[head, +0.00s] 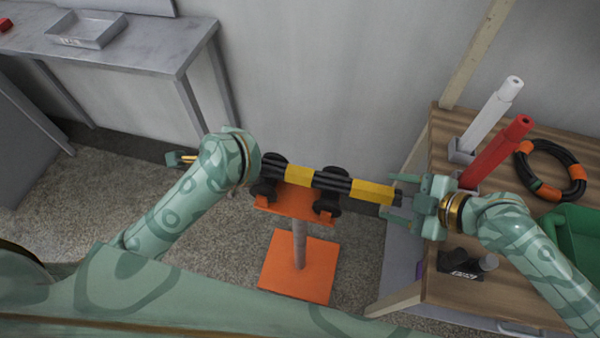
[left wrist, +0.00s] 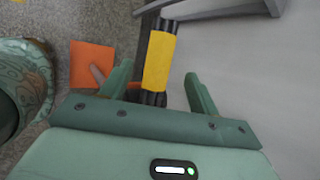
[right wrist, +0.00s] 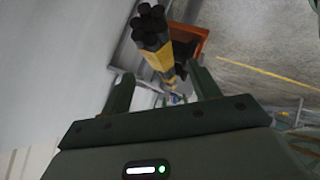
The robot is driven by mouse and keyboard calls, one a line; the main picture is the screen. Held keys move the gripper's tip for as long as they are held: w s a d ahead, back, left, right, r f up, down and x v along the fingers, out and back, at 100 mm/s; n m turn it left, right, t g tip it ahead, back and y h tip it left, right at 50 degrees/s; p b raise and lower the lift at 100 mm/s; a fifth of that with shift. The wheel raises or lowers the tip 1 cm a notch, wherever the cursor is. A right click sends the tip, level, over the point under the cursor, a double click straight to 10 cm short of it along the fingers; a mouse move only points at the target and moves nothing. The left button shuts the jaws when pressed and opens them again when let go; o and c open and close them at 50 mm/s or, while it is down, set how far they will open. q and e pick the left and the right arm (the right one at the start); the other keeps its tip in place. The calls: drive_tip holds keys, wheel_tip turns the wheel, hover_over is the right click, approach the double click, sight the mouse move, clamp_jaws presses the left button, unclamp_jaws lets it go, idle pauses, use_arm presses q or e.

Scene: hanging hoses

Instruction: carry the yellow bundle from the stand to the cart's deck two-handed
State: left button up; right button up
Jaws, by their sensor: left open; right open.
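The yellow bundle (head: 298,175), several black hoses with yellow bands, lies level in black cradles on the orange stand (head: 295,205). My right gripper (head: 394,198) is open at the bundle's right end, its fingers on either side of it. The right wrist view shows the bundle's hose ends (right wrist: 150,25) ahead of the open fingers. My left gripper is mostly hidden behind my left arm in the head view. In the left wrist view the left gripper (left wrist: 158,74) is open, with a yellow band (left wrist: 158,55) between its fingers. Contact cannot be told. I cannot identify the cart's deck for sure.
A wooden bench (head: 445,160) at right holds a white tube (head: 492,110), a red tube (head: 497,150), a coiled black and orange hose (head: 550,170) and a green bin (head: 578,235). A grey table (head: 150,48) with a tray (head: 88,30) stands at upper left.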

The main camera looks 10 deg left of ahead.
sight(377, 193)
use_arm(q)
drive_tip(key=x, duration=0.7)
drive_tip(key=shift+d, duration=0.1)
use_arm(e)
drive_tip(key=x, duration=0.7)
use_arm(q)
drive_tip(key=shift+c, duration=0.3)
use_arm(e)
drive_tip(key=shift+c, duration=0.3)
use_arm(q)
clamp_jaws()
use_arm(e)
clamp_jaws()
